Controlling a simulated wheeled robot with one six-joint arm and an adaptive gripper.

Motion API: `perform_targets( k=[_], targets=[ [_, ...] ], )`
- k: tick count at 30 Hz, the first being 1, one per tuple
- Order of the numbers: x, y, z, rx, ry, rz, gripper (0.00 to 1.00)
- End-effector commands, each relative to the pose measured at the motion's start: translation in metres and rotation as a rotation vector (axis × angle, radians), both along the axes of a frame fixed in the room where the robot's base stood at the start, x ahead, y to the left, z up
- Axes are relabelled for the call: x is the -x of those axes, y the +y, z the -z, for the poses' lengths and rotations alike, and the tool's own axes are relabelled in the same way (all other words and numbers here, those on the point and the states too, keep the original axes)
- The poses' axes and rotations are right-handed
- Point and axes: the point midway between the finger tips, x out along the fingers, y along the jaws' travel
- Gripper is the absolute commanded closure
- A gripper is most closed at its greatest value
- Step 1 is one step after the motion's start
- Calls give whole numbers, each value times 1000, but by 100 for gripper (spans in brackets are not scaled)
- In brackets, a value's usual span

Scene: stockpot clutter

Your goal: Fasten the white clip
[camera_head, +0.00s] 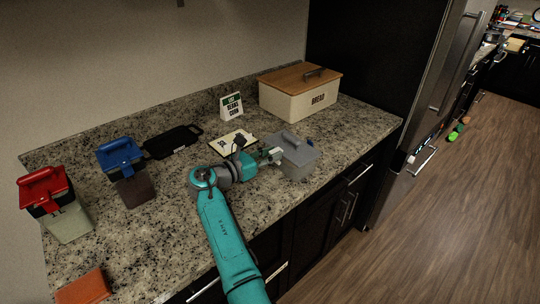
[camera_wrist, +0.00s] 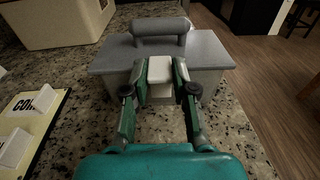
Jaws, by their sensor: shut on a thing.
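The white clip (camera_wrist: 159,70) is at the near side of a grey lidded box, between my fingertips in the wrist view. My gripper (camera_wrist: 160,80) is shut on it, one green finger on each side. The clip's top stands about level with the lid edge; a paler part shows below it between the fingers. The grey box (camera_head: 298,160) sits on the counter with its lid on and a round bar handle (camera_wrist: 160,25) on top. In the head view, my gripper (camera_head: 270,156) reaches the box's left side, and the clip is hard to make out.
A bread box (camera_head: 300,100) and a small sign (camera_head: 231,106) stand behind. A cream board (camera_head: 232,142) lies left of the grey box. Further left are a black board (camera_head: 172,141), a blue-lidded box (camera_head: 120,158) and a red-lidded box (camera_head: 45,190). The counter's front edge is close.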

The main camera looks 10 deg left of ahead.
Motion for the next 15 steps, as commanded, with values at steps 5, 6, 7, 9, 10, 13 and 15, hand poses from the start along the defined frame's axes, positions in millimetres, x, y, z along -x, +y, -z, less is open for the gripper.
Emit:
perform_targets(
  k=[5,6,7,9,10,13,15],
  targets=[
    [0,1,1,1,2,-1,68],
    [0,1,1,1,2,-1,58],
    [0,1,1,1,2,-1,51],
    [0,1,1,1,2,-1,48],
    [0,1,1,1,2,-1,48],
    [0,1,1,1,1,-1,48],
    [0,1,1,1,1,-1,48]
  ],
)
